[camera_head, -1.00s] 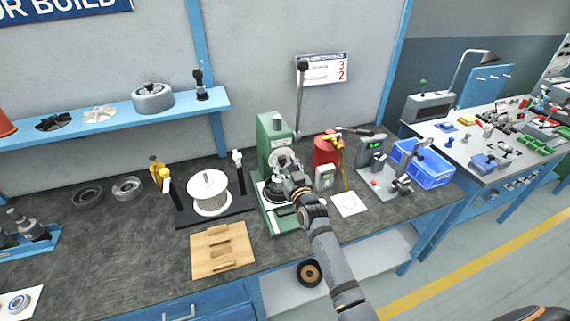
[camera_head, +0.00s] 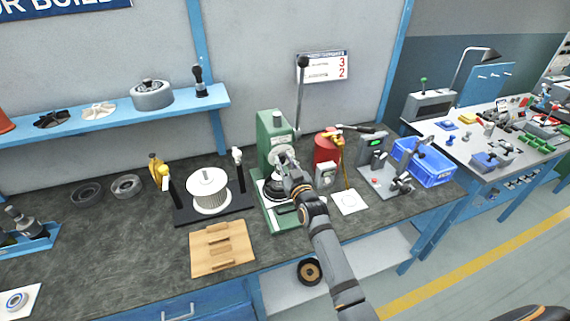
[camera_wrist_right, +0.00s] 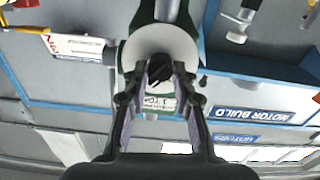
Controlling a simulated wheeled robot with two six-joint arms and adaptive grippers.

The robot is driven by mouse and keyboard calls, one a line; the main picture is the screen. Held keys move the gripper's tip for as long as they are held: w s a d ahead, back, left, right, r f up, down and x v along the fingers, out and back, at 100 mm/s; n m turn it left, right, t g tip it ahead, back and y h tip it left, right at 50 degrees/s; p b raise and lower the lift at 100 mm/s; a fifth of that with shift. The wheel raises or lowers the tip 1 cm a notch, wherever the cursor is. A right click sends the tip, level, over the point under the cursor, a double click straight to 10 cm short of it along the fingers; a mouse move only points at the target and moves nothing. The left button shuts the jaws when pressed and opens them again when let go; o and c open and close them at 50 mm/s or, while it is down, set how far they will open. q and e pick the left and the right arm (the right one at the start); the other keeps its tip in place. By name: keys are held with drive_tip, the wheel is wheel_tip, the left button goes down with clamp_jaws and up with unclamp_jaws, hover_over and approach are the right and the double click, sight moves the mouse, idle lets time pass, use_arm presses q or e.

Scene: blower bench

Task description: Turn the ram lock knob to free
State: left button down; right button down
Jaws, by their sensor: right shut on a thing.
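The green arbor press (camera_head: 267,130) stands upright on the dark bench, with its long lever (camera_head: 301,88) raised. My right gripper (camera_head: 286,166) is at the front of the press, by its pale round disc (camera_head: 278,156). In the right wrist view, the fingers (camera_wrist_right: 165,72) are closed around a small black knob (camera_wrist_right: 158,68) in front of the pale disc (camera_wrist_right: 160,45); this appears to be the ram lock knob. The knob is mostly hidden by the fingers, and its pointing direction is unclear. My left gripper is out of view.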

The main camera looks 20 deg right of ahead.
drive_tip(key=n, duration=0.1)
drive_tip(key=n+b, duration=0.1)
drive_tip(key=shift+f+n, duration=0.2)
drive_tip(key=shift+n, duration=0.1)
drive_tip(key=n+b, duration=0.2)
drive_tip(key=n, duration=0.2)
drive_tip(key=shift+a, duration=0.1)
drive_tip(key=n+b, duration=0.1)
drive_tip(key=n, duration=0.4)
drive_tip(key=n+b, duration=0.1)
drive_tip(key=n, duration=0.3)
drive_tip(key=shift+n, duration=0.4)
drive_tip(key=c, duration=1.1)
unclamp_jaws()
drive_tip(key=shift+o, duration=0.2)
